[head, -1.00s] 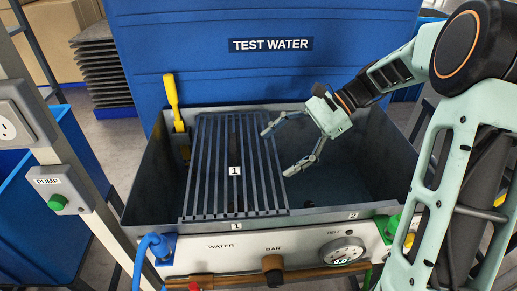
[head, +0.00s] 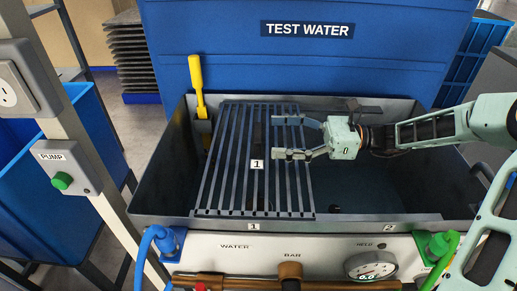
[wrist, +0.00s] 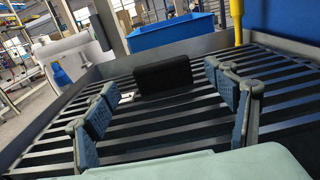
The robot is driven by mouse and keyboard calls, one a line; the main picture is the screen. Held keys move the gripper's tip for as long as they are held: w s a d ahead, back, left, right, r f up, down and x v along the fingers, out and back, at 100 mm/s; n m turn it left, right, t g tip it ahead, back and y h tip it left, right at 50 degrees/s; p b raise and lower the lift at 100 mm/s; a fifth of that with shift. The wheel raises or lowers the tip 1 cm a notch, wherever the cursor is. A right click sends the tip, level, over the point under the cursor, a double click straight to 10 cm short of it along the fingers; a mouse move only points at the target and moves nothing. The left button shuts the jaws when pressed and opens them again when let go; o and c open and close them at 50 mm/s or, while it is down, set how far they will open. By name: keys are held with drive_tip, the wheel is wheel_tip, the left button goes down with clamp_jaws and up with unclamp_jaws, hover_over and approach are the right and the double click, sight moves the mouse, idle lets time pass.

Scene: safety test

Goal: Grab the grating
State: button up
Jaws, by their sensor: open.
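The grating (head: 232,165) is a dark grey slatted panel marked 1. It lies across the left part of the open metal tank. A dark upright block, seemingly its handle (head: 257,136), stands near its middle. In the wrist view the black handle (wrist: 163,75) stands ahead, between the two fingers in the picture. My gripper (head: 290,137) is open and empty, pointing left over the right part of the grating. Its fingertips are right of the handle and apart from it. The gripper also shows in the wrist view (wrist: 158,97), its fingers spread over the slats (wrist: 160,133).
The tank rim (head: 330,222) surrounds the grating. A yellow lever (head: 197,85) stands at the tank's back left. The blue TEST WATER panel (head: 300,70) rises behind. A PUMP button box (head: 66,168) is on the left post. The tank's right part, marked 2, is uncovered.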

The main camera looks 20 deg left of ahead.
sight(258, 131)
drive_tip(key=b+x, duration=0.2)
drive_tip(key=x, duration=0.3)
drive_tip(key=shift+a+r, duration=0.15)
drive_tip(key=c, duration=1.9)
drive_tip(key=shift+r, duration=0.1)
drive_tip(key=shift+c, duration=0.6)
drive_tip(key=shift+w, duration=0.1)
